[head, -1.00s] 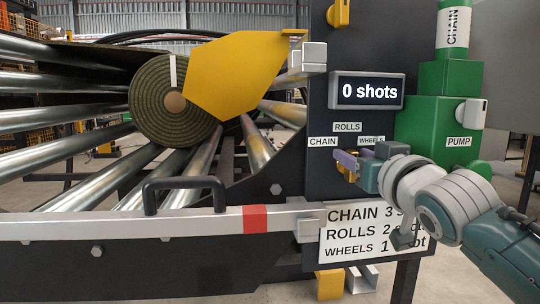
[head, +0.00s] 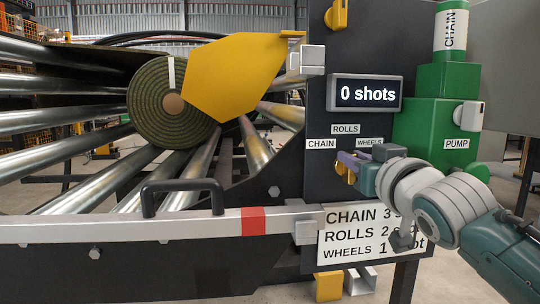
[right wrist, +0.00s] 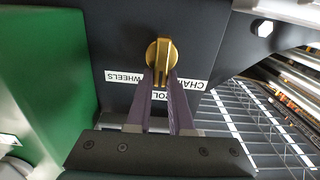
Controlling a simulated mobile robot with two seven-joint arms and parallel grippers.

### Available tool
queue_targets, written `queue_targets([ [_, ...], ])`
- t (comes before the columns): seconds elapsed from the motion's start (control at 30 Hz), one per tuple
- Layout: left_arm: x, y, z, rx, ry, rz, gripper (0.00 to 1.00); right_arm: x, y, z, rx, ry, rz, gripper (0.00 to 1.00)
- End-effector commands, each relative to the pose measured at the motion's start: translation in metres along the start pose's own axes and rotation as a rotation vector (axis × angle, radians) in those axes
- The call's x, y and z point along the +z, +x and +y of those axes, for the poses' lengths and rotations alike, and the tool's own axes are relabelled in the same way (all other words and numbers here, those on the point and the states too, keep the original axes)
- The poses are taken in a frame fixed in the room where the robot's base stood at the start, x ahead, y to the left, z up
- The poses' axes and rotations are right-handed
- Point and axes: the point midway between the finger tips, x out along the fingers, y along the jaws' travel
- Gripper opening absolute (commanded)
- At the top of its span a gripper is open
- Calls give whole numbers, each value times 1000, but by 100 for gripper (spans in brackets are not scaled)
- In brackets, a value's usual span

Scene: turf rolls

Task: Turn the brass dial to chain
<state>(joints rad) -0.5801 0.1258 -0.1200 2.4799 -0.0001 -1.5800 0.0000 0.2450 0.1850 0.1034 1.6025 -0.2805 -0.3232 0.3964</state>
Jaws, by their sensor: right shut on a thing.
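The brass dial (right wrist: 153,53) is on the dark panel, with the labels CHAIN (head: 321,144), ROLLS (head: 345,129) and WHEELS (head: 370,142) around it. In the right wrist view the labels appear upside down, and the fingers partly cover ROLLS. My right gripper (right wrist: 161,80) is shut on the dial's raised bar, one purple finger on each side. The bar lines up with the ROLLS label. In the head view my right gripper (head: 349,161) reaches the dial from the right and hides much of it. My left gripper is not in view.
A display (head: 365,93) above the dial reads 0 shots. A green pump unit (head: 425,120) stands close to the right. A white sign (head: 345,233) below lists CHAIN 3, ROLLS 2, WHEELS 1. A turf roll (head: 150,100) lies on metal rollers at left, behind a rail with a black handle (head: 183,185).

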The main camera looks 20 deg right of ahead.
Motion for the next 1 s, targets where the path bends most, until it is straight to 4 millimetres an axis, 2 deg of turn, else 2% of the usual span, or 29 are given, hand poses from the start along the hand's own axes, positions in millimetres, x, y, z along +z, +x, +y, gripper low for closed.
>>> queue_targets([
  [0.27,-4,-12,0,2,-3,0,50,-2,0,-4,-1,-143,-2,0],
  [0.5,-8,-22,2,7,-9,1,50,0,0,-8,-1,-347,-1,0],
  [1.0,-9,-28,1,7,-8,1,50,5,0,-14,0,-694,0,0],
])
